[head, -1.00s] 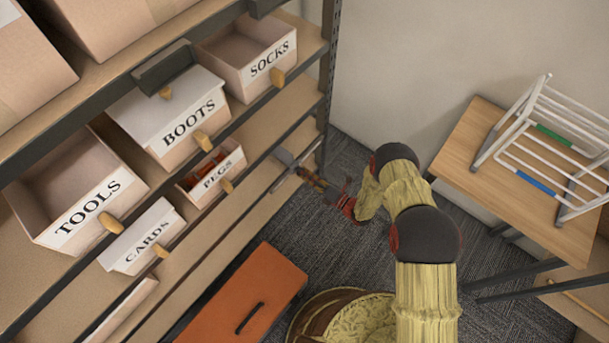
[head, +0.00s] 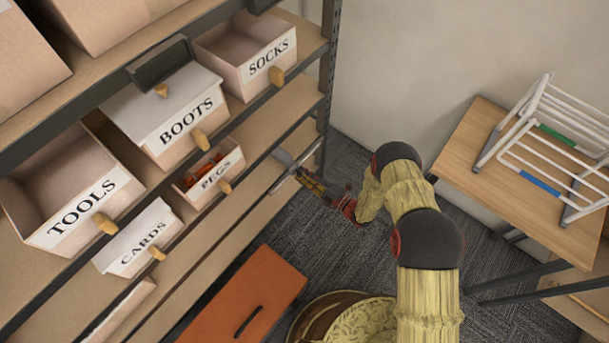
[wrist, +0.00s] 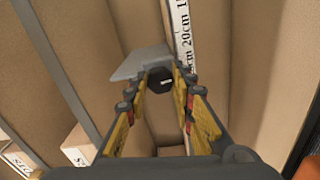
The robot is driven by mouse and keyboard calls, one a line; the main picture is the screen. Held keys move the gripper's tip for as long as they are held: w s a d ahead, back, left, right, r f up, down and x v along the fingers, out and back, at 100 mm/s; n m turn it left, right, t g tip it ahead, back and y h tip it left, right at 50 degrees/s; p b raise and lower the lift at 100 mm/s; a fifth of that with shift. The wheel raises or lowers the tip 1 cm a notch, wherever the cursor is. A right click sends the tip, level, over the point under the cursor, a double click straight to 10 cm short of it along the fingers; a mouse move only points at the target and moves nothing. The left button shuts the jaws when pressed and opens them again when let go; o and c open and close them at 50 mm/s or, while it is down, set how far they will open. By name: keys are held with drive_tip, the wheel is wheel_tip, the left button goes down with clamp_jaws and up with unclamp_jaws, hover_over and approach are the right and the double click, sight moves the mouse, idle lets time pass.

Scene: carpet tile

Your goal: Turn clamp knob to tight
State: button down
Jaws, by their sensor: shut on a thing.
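A dark, six-sided clamp knob (wrist: 160,79) sits between my fingertips in the wrist view. A flat grey metal piece (wrist: 135,66) shows just behind it. In the head view the grey clamp (head: 284,158) is at the shelf's lower right front edge, and the knob is too small to make out there. My gripper (wrist: 161,86) is shut on the knob, with a yellow-padded finger on each side. In the head view my gripper (head: 308,183) reaches the clamp from the right. I see no tight or loose mark.
Shelves with labelled bins, such as the PEGS bin (head: 212,178), stand left of my arm. A measuring strip (wrist: 183,40) runs beyond the knob. An orange cabinet (head: 245,300) is below. A wooden table (head: 480,150) with a white rack (head: 550,150) stands right.

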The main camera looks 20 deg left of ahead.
idle(0.3)
drive_tip(key=c, duration=1.6)
unclamp_jaws()
drive_tip(key=shift+o, duration=0.5)
drive_tip(key=v, duration=1.2)
